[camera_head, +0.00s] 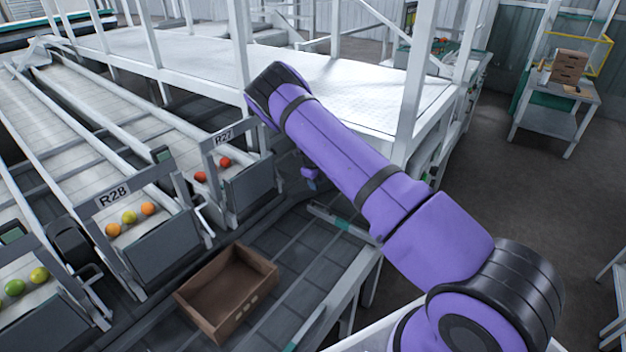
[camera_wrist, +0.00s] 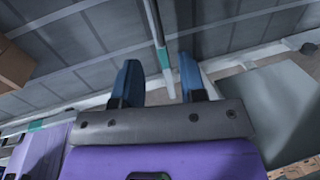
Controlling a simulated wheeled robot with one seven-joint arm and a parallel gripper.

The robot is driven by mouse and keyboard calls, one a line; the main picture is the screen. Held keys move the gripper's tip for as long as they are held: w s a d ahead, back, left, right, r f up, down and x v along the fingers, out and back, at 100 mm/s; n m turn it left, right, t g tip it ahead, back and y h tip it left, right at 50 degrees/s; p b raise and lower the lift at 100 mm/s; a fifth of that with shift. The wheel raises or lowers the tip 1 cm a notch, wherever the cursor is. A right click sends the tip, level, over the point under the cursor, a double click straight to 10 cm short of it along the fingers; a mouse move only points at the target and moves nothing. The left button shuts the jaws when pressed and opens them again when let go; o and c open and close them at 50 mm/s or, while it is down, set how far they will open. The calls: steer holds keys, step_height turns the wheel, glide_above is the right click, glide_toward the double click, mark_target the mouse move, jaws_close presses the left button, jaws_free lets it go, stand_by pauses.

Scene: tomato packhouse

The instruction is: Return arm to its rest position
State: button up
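My purple arm reaches out from the lower right of the head view over the edge of the dark conveyor. My gripper is mostly hidden behind the arm in the head view. In the wrist view my gripper (camera_wrist: 158,84) shows two blue fingers standing apart with nothing between them. Beyond the fingers lie the conveyor's grey rail and dark slats, with a gap of free space over them.
An empty brown cardboard box (camera_head: 228,290) sits on the dark conveyor (camera_head: 300,255); its edge shows in the wrist view (camera_wrist: 14,66). Lanes R28 (camera_head: 113,196) and R27 (camera_head: 224,138) hold a few tomatoes. A white platform (camera_head: 340,90) with posts stands behind the arm.

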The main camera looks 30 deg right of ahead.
steer(key=s+a+r+n+t+y, duration=0.1)
steer(key=s+a+r+n, duration=0.35)
steer(key=r, duration=0.85)
steer(key=s+a+r+n+y, duration=0.15)
steer(key=s+r+n, duration=0.45)
steer(key=r, duration=0.8)
steer(key=s+a+r+n+t+y, duration=0.15)
steer(key=s+r+n, duration=0.35)
steer(key=r, duration=0.8)
steer(key=s+a+r+n, duration=0.25)
steer(key=s+r, duration=0.25)
steer(key=s, duration=0.4)
steer(key=s+a+r+n, duration=0.1)
steer(key=s+r+n, duration=0.4)
steer(key=s, duration=0.4)
steer(key=s+a+r+n+t+h, duration=0.1)
steer(key=s+n, duration=0.6)
steer(key=s, duration=1)
steer(key=shift+a+n+t+h, duration=0.3)
steer(key=shift+n+t+h, duration=0.1)
steer(key=shift+h, duration=0.1)
